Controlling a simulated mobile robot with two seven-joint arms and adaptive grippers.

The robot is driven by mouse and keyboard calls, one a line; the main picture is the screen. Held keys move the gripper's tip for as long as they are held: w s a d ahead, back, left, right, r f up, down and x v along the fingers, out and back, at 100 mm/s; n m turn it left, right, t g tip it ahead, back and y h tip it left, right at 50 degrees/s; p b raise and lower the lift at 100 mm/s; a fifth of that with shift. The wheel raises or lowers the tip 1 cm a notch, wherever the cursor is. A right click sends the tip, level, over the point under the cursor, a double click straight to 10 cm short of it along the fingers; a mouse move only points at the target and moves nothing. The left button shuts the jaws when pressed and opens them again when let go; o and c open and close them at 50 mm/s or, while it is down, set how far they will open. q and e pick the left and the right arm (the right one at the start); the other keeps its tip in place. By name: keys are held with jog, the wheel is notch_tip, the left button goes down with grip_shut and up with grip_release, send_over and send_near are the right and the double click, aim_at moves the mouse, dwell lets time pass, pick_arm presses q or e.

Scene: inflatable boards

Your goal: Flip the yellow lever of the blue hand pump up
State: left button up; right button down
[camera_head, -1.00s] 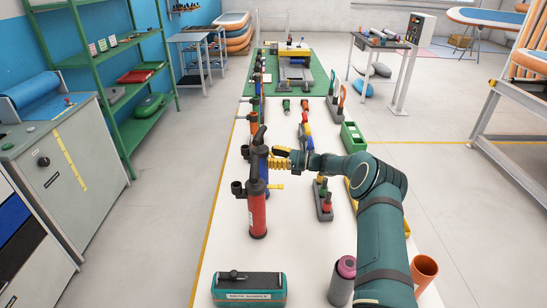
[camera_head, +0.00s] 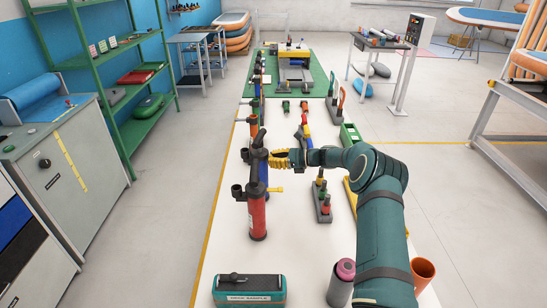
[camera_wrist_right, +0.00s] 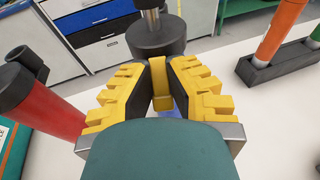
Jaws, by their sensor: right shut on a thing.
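The blue hand pump (camera_head: 263,172) stands in a row along the left side of the white table, behind a red pump, which partly hides it. My right gripper (camera_head: 279,159) is at its upper right side. In the right wrist view, the two yellow fingers of this gripper (camera_wrist_right: 158,70) are shut on the yellow lever (camera_wrist_right: 161,98), which sits between their black pads. The pump's black head (camera_wrist_right: 155,38) is just beyond the fingertips, and a little blue body (camera_wrist_right: 170,107) shows below. In the head view the fingers hide the lever. My left gripper is out of view.
The red pump (camera_head: 257,217), with its own yellow lever (camera_head: 276,189), stands close in front. An orange pump (camera_head: 253,125) stands behind. A teal box (camera_head: 249,292) lies at the near edge. A dark rack (camera_head: 323,205) stands to the right.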

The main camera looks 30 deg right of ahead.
jog(key=g+h+p, duration=0.2)
jog(key=p, duration=0.1)
jog(key=r+g+h+p, duration=0.1)
jog(key=g+h+p, duration=0.1)
jog(key=p, duration=0.1)
jog(key=shift+s+r+g, duration=0.1)
jog(key=shift+r+g, duration=0.1)
jog(key=shift+g, duration=0.1)
jog(key=shift+g+h+p, duration=0.5)
jog(key=shift+h+p, duration=0.15)
jog(key=shift+h, duration=0.05)
jog(key=shift+g+h+p, duration=0.35)
jog(key=shift+g+h, duration=0.15)
jog(key=shift+g, duration=0.1)
jog(key=shift+s+f, duration=0.1)
jog(key=c, duration=0.9)
grip_release()
jog(key=shift+d, duration=0.1)
jog(key=shift+o, duration=0.2)
jog(key=v, duration=1.2)
